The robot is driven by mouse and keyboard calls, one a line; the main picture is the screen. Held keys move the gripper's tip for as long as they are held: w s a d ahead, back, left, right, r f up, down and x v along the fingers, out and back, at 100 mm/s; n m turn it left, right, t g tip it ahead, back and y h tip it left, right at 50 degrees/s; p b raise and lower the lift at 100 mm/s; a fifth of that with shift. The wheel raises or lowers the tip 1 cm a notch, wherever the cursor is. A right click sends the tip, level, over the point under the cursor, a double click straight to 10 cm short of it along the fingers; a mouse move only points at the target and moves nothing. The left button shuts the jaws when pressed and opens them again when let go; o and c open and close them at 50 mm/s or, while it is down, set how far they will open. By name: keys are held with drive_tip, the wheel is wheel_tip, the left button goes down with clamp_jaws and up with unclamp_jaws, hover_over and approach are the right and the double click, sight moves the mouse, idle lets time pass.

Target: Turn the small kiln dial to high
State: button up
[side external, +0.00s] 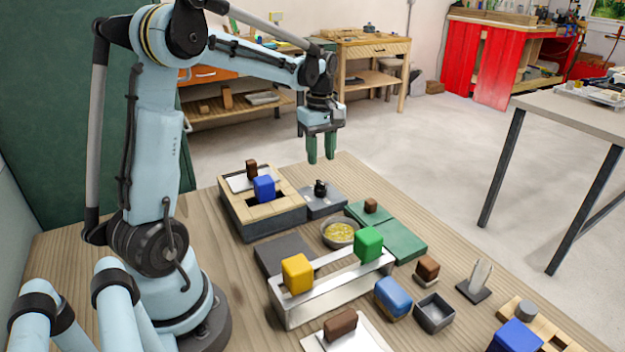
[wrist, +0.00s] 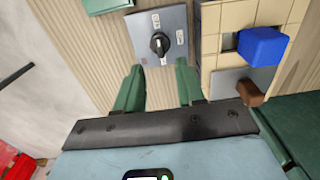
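The small black dial (side external: 320,188) stands on a grey plate (side external: 327,206) beside the brick-topped kiln (side external: 285,223). In the wrist view the dial (wrist: 159,43) shows a pale pointer mark. Small white labels surround it on the plate (wrist: 144,22), too small to read, so I cannot tell its setting. My gripper (side external: 321,161) hangs fingers down above the dial, apart from it. Its green fingers are open and empty. In the wrist view the gripper (wrist: 160,72) has the dial a little beyond its fingertips, roughly centred between them.
A blue block (side external: 264,188) and a brown block (side external: 251,168) sit on the kiln, left of the dial. A bowl of yellow bits (side external: 340,233) and green mats (side external: 400,242) lie in front. A light rack (side external: 335,292) with yellow and green blocks stands nearer. Air around my gripper is clear.

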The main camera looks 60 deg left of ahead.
sight(321, 182)
wheel_tip(321, 182, down, 7)
drive_tip(key=shift+r, duration=0.1)
idle(0.3)
clamp_jaws()
